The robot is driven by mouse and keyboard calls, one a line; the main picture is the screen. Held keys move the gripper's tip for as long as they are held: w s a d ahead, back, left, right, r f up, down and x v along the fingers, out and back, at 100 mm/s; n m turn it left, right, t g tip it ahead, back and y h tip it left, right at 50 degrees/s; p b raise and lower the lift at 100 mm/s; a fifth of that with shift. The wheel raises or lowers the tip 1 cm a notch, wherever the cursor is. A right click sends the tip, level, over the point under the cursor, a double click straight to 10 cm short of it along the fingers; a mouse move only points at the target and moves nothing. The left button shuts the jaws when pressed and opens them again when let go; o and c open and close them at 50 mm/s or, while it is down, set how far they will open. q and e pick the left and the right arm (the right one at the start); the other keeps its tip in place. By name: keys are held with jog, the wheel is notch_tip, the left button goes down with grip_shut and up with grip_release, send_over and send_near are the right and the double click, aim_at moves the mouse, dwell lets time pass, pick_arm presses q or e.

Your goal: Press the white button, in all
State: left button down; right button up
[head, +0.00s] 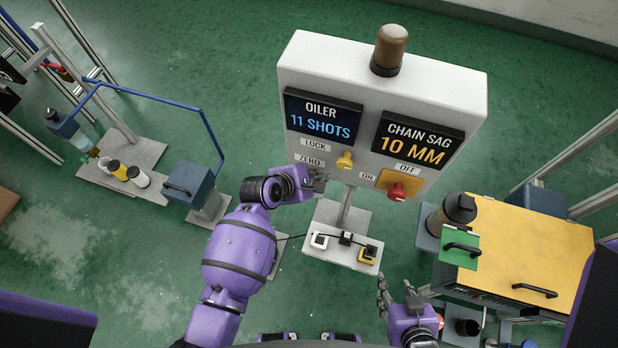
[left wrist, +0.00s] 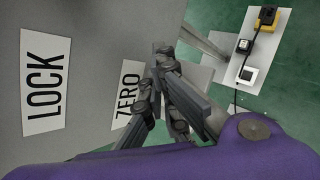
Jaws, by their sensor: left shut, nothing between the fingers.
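A small white button box (head: 320,240) sits at the left end of a low white plate below the console. It also shows in the left wrist view (left wrist: 247,75), apart from the gripper. My left gripper (head: 320,182) is shut and empty, at the lower left of the console's face beside the ZERO label (head: 311,161). In the left wrist view its fingers (left wrist: 163,62) are over the panel beside that label; whether they touch the panel I cannot tell. My right gripper (head: 395,290) is open and empty, low at the right of the plate.
The grey console (head: 330,70) reads OILER 11 SHOTS and CHAIN SAG 10 MM. It carries a yellow knob (head: 345,160) and red knob (head: 397,191). Black (head: 346,238) and yellow (head: 367,253) boxes share the plate (head: 335,257). A yellow-topped cabinet (head: 530,245) stands right.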

pick_arm(q)
jog(key=shift+f, duration=0.3)
pick_arm(e)
jog(key=shift+s+f, duration=0.1)
pick_arm(q)
jog(key=shift+r+p, duration=0.9)
jog(key=shift+r, duration=0.2)
jog(key=shift+f, duration=0.1)
pick_arm(e)
jog(key=w+r, duration=0.2)
jog(key=r, duration=0.1)
jog(key=shift+w+t, duration=0.15)
jog(key=shift+t, duration=0.15)
jog(key=shift+r, duration=0.15)
pick_arm(q)
jog(key=shift+r+p, duration=0.35)
jog(key=shift+r, duration=0.25)
notch_tip(320, 180, up, 4)
jog(key=p, duration=0.3)
pick_arm(e)
jog(key=w+r+t, duration=0.1)
jog(key=w+r, duration=0.4)
jog(key=r, duration=0.2)
jog(key=shift+w+r+t, duration=0.15)
jog(key=shift+w+t, duration=0.1)
jog(key=shift+t, duration=0.15)
